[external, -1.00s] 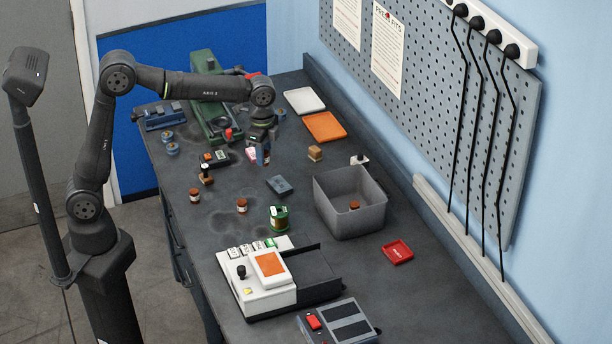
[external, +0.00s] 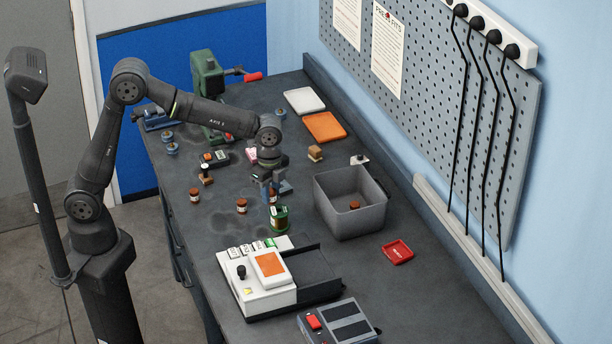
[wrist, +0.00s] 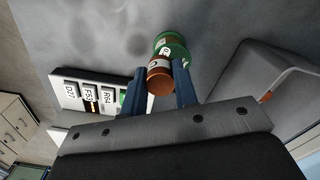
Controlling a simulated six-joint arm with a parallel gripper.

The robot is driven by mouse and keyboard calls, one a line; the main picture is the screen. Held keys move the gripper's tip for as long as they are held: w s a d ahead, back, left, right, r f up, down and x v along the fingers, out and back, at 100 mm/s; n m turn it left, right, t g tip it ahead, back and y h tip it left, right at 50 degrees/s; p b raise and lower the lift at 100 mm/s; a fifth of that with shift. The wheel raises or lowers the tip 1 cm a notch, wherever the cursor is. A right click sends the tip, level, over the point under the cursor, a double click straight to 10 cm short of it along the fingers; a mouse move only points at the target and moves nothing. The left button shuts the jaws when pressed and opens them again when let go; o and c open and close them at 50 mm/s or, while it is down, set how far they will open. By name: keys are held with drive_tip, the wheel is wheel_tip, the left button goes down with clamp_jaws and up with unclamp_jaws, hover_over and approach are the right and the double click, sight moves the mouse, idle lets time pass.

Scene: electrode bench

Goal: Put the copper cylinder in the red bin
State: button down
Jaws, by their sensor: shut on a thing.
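A copper cylinder (wrist: 159,79) with a white label is between the two blue fingers of my gripper (wrist: 158,92) in the wrist view. In the external view my gripper (external: 271,194) hangs over the bench, just behind the green spool (external: 279,219), with the cylinder mostly hidden. The spool also shows beyond the cylinder in the wrist view (wrist: 173,44); I cannot tell whether they touch. A small shallow red bin (external: 397,252) lies at the right, in front of the grey bin.
Similar copper cylinders stand on the bench (external: 242,206) and further left (external: 194,196). Another lies inside the deep grey bin (external: 350,225). A white device (external: 268,290) with an orange panel stands in front. Orange (external: 324,127) and white trays (external: 304,101) are at the back.

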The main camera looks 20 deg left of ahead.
drive_tip(key=w+f, duration=0.1)
drive_tip(key=w, duration=0.1)
drive_tip(key=w+f, duration=0.2)
drive_tip(key=w, duration=0.1)
drive_tip(key=w+f, duration=0.1)
drive_tip(key=w, duration=0.1)
drive_tip(key=shift+w+a+f, duration=0.35)
drive_tip(key=shift+f, duration=1.9)
drive_tip(key=shift+f, duration=0.15)
drive_tip(key=c, duration=1.1)
unclamp_jaws()
drive_tip(key=shift+o, duration=0.2)
wheel_tip(320, 180, up, 12)
